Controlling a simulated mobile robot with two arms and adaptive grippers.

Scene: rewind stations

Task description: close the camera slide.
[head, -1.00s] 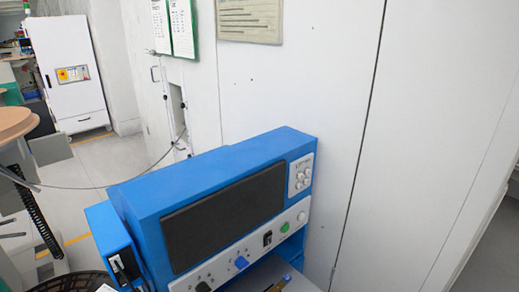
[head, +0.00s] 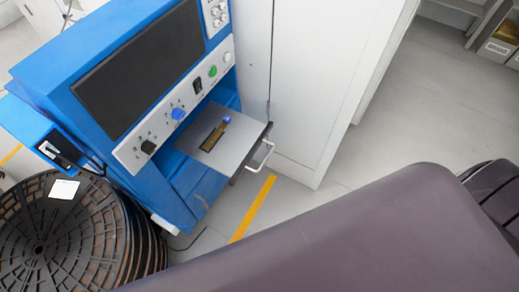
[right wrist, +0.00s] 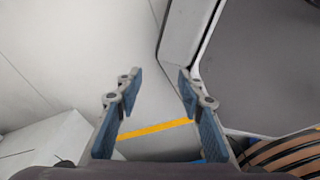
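The camera slide (head: 240,137) is a grey flat tray sticking out of the front of the blue machine (head: 55,70) in the head view. It has a silver handle (head: 262,157) at its front edge and a dark and yellow strip with a blue knob on top. It stands pulled out below the control panel. In the right wrist view my right gripper (right wrist: 157,95) is open, with its two blue-padded fingers apart and nothing between them. It points toward the floor and a white panel. My left gripper is not in view.
Stacked black reels (head: 50,225) stand left of the machine. A white cabinet (head: 315,80) stands right of the slide. A yellow floor line (head: 252,208) runs in front. My own dark arm fills the lower right. Free floor lies at the upper right.

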